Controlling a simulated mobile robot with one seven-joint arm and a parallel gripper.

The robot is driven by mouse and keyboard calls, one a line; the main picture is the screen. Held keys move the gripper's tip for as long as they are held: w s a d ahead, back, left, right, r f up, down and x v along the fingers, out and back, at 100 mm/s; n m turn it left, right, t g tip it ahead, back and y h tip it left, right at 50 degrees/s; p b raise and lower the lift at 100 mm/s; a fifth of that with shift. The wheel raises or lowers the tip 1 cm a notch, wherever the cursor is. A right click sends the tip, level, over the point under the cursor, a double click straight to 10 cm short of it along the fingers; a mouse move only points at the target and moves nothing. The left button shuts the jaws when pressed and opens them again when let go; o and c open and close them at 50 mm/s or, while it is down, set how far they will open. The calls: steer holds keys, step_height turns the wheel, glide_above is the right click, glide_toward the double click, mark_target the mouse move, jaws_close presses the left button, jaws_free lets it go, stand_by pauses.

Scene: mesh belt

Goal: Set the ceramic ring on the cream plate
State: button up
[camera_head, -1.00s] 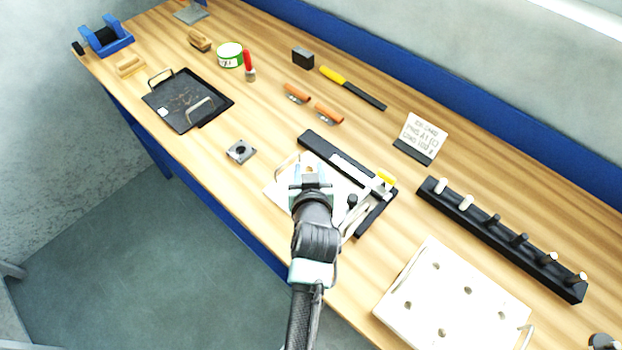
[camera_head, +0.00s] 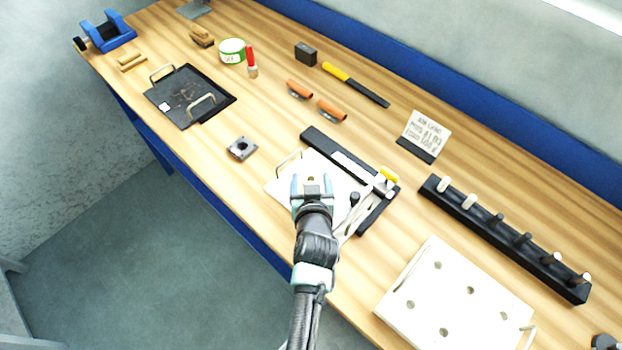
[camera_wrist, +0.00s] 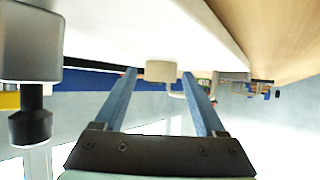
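My gripper (camera_head: 311,182) is over the pale cream plate (camera_head: 283,186), with its fingers apart; in the wrist view its fingertips (camera_wrist: 159,74) also stand apart. A short cream cylinder, which looks like the ceramic ring (camera_wrist: 161,71), stands against the plate's surface (camera_wrist: 150,30) between the fingertips, with a gap on each side. In the head view only a small tan bit of the ring (camera_head: 311,179) shows, and its hole is hidden.
A black angled bar with a yellow-topped clamp (camera_head: 388,174) borders the plate. A black peg rack (camera_head: 505,236) with several pegs, some sleeved in cream, and a white holed board (camera_head: 455,300) lie to the right. A black tray (camera_head: 190,95) and metal block (camera_head: 242,148) lie left.

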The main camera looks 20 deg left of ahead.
steer(key=shift+r, duration=0.15)
steer(key=v, duration=1.2)
steer(key=w+d+r+t, duration=0.2)
steer(key=w+r, duration=0.1)
steer(key=r, duration=0.7)
steer(key=w+d+r+m+t+h, duration=0.1)
steer(key=w+r+t, duration=0.2)
steer(key=r, duration=0.6)
steer(key=w+d+r+t, duration=0.2)
steer(key=w+r, duration=0.2)
steer(key=r, duration=0.6)
steer(key=s+d+r+m+t+h, duration=0.1)
steer(key=s+d+r+t, duration=0.1)
steer(key=r, duration=0.8)
steer(key=s+d+r+m+t+h, duration=0.1)
steer(key=s+r+t, duration=0.3)
steer(key=r, duration=0.6)
steer(key=s+d+r+m+t+h, duration=0.2)
steer(key=s+r, duration=0.4)
steer(key=r, duration=0.5)
steer(key=shift+s+d+t, duration=0.3)
steer(key=shift+d+t, duration=0.4)
steer(key=shift+d, duration=0.3)
steer(key=shift+r, duration=0.1)
